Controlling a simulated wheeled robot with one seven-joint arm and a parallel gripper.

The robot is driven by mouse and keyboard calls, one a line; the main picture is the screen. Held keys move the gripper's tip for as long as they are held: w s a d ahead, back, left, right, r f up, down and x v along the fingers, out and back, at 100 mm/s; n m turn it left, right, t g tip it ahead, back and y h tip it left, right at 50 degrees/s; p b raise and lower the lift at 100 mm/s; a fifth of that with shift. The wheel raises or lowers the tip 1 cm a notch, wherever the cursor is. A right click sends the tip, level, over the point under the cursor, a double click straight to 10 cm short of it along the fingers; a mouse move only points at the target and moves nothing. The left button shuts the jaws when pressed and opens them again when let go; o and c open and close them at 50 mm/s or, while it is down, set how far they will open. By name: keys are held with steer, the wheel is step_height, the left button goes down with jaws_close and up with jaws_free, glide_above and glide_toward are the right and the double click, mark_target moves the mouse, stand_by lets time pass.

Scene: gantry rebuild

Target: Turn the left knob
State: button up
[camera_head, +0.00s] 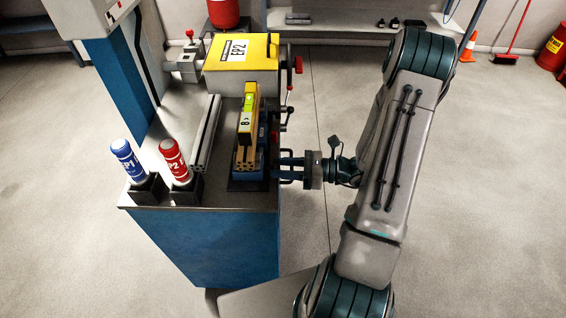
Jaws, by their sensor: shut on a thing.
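My gripper (277,168) reaches in from the right to the near right side of the workbench machine. Its two fingers point left and are shut at the right side of the blue vise-like block (262,150). The left knob they hold is mostly hidden by the fingers, so its angle cannot be told. Other dark handles (284,112) stick out of the machine's right side farther back, and a red-ended lever (298,65) sits beyond them.
The bench (225,197) has a blue base. A blue bottle (127,160) and a red bottle (174,160) stand in black holders at its front left. A yellow box (215,60) marked EP2 is behind.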

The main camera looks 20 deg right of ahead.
steer(key=shift+r+m+p, duration=0.1)
steer(key=shift+m+p, duration=0.6)
steer(key=shift+m, duration=0.4)
steer(key=o, duration=1)
steer(key=shift+d, duration=0.15)
steer(key=shift+b+v, duration=1.45)
steer(key=shift+v, duration=5.35)
